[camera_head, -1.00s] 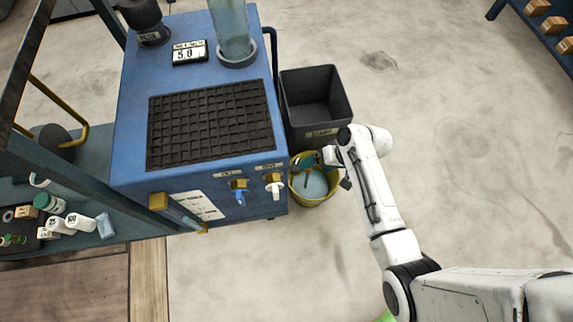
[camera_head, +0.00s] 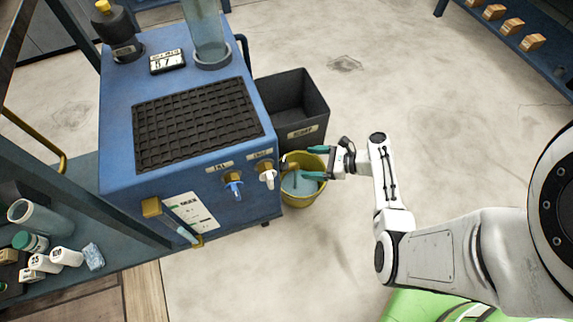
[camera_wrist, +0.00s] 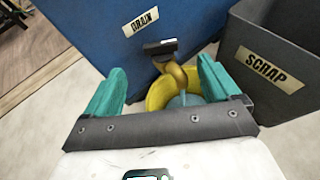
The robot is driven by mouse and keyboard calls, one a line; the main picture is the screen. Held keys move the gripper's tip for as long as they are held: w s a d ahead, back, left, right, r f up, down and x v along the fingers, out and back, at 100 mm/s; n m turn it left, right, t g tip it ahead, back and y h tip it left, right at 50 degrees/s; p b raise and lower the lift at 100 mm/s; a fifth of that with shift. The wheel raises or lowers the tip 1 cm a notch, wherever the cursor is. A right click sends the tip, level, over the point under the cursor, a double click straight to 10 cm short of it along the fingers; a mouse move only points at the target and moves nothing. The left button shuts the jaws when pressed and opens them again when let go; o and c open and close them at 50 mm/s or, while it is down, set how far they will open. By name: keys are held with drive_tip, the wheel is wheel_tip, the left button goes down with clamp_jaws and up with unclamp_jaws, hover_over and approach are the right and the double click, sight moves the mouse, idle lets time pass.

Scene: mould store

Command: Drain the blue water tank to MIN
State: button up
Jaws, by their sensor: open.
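The blue water tank (camera_head: 190,150) is a blue cabinet with a black grate on top. Its front has a blue-handled tap (camera_head: 234,188) on the left and a white-handled tap (camera_head: 267,178) on the right. In the wrist view the DRAIN label (camera_wrist: 141,22) sits above a brass tap (camera_wrist: 173,73) with a dark end piece. A yellow bucket (camera_head: 302,199) stands below, with pale blue inside. My gripper (camera_head: 318,165) is open and empty, above the bucket and right of the taps. In the wrist view its teal fingers (camera_wrist: 160,66) are apart, the brass tap showing between them.
A black SCRAP bin (camera_head: 301,130) stands behind the bucket, close to the tank. A small display (camera_head: 168,62) and a clear cylinder (camera_head: 207,40) are on the tank top. A shelf with bottles (camera_head: 67,257) is at left.

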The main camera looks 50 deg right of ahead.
sight(285, 163)
drive_tip(key=b+x, duration=0.2)
drive_tip(key=x, duration=0.5)
drive_tip(key=shift+f+b, duration=0.25)
drive_tip(key=shift+b, duration=0.05)
drive_tip(key=shift+w+a+f, duration=0.15)
drive_tip(key=shift+w+a, duration=0.1)
drive_tip(key=shift+w, duration=0.45)
drive_tip(key=c, duration=1.1)
drive_tip(key=shift+o, duration=0.2)
